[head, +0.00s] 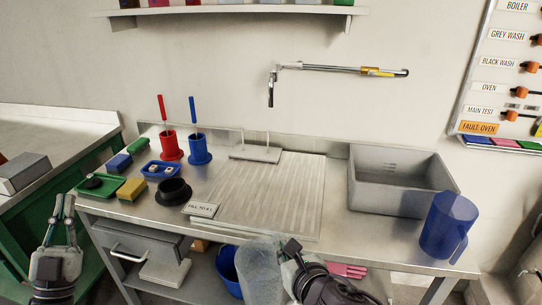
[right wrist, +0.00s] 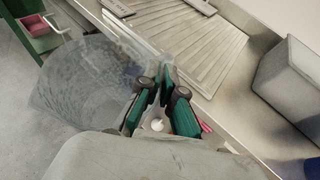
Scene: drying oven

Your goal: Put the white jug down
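The white jug (head: 262,272) is translucent and pale. It is in front of the bench's front edge, at the bottom middle of the head view. In the right wrist view the jug (right wrist: 85,85) fills the left side, over the floor. My right gripper (head: 290,256) is at the jug's right side; its green-padded fingers (right wrist: 163,90) are closed together at the jug's wall or handle, the exact contact being partly hidden. My left gripper (head: 63,208) is at the left, off the bench's front corner, its fingers apart and nothing between them.
The metal bench holds a ribbed drainboard (head: 285,185), a grey basin (head: 385,195) and a blue jug (head: 447,225) at the right. Brushes in red (head: 169,147) and blue (head: 200,152) holders, sponges and a black bowl (head: 174,190) crowd the left.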

